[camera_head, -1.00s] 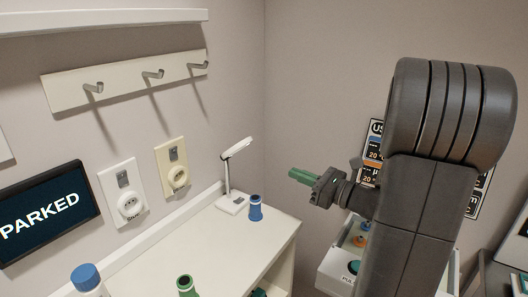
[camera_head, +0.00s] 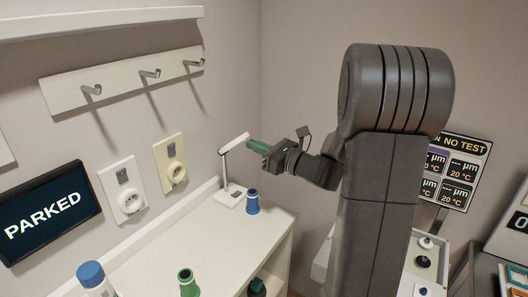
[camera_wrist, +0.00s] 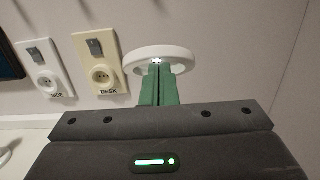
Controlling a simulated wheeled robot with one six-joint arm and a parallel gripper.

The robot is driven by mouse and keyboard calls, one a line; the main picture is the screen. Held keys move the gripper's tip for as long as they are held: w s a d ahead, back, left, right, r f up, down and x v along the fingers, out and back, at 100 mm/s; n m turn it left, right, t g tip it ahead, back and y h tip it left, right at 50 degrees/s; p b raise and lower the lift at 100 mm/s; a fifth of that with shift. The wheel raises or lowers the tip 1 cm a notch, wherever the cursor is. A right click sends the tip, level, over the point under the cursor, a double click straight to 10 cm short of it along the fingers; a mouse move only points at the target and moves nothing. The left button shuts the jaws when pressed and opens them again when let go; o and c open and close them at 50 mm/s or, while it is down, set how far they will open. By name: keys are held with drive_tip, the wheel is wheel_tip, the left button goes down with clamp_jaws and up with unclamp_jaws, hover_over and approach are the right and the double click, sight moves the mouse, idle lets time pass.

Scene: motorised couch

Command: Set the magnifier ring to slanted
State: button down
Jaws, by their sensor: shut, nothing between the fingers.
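The white magnifier stands on the back right of the white counter, with its base (camera_head: 231,197) flat and a thin upright post. Its ring (camera_head: 233,143) tops the post and shows nearly edge-on in the head view, rising toward the right. In the wrist view the ring (camera_wrist: 136,60) is a pale oval just beyond my fingertips. My gripper (camera_head: 250,145) has green fingers, shut and empty, at the ring's right end. The fingers also show in the wrist view (camera_wrist: 160,68), overlapping the ring's near edge. I cannot tell whether they touch it.
A blue bottle-like piece (camera_head: 252,202) stands right beside the magnifier base. A green one (camera_head: 187,283) and a blue-capped bottle (camera_head: 92,277) stand nearer. Wall sockets (camera_head: 171,163), a hook rail (camera_head: 123,80) and a PARKED screen (camera_head: 42,213) are left. Mid-counter is clear.

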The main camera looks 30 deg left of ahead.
drive_tip(key=shift+a+r, duration=0.1)
drive_tip(key=shift+r, duration=0.05)
drive_tip(key=shift+a+r+p, duration=0.3)
drive_tip(key=shift+r+p, duration=0.4)
drive_tip(key=shift+p, duration=0.4)
drive_tip(key=shift+a+h+p, duration=0.2)
drive_tip(key=shift+h+p, duration=0.1)
drive_tip(key=shift+h, duration=0.1)
drive_tip(key=shift+f, duration=0.1)
drive_tip(key=s+d+f+b, duration=0.1)
drive_tip(key=d+b, duration=0.3)
drive_tip(key=d, duration=0.9)
drive_tip(key=shift+f, duration=0.6)
drive_tip(key=shift+a, duration=0.1)
